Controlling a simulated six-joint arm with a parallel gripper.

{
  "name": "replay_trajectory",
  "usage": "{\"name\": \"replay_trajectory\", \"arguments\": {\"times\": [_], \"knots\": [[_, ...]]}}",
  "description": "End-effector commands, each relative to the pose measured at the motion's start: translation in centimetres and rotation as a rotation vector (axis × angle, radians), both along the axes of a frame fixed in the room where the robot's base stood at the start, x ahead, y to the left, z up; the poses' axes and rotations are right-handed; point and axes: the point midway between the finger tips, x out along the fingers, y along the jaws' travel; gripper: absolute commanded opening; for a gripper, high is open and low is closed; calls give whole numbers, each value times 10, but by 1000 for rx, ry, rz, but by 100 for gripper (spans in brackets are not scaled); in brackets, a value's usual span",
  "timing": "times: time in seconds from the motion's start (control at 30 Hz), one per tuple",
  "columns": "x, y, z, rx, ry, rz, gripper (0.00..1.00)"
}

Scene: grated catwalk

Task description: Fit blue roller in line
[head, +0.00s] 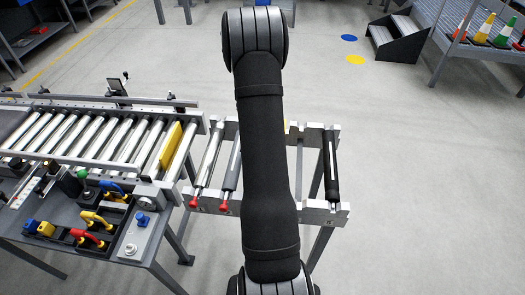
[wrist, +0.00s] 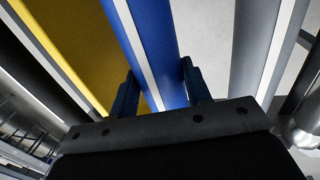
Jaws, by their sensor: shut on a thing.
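The blue roller (wrist: 165,35), with a pale stripe along it, runs between the fingers of my gripper (wrist: 158,76) in the wrist view. My gripper is shut on it. In the head view my arm hides the gripper and the blue roller. I cannot tell whether the roller is clear of its supports. A rack (head: 319,212) at the centre holds a silver roller (head: 208,160) and a grey roller (head: 232,170), each with a red end, and a dark roller (head: 331,165) at the right. Its middle is hidden behind my arm.
A roller conveyor (head: 100,135) stands at the left with a yellow bar (head: 171,146) across it. A bench (head: 60,240) in front carries coloured handles. In the wrist view, a yellow surface (wrist: 70,45) and a grey bar (wrist: 248,45) flank the blue roller.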

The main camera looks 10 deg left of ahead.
Motion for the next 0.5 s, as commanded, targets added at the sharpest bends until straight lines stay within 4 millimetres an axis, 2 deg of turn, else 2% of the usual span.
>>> {"name": "replay_trajectory", "arguments": {"times": [0.5], "knots": [[0, 0, -17, 0, -1, 0, 3]]}}
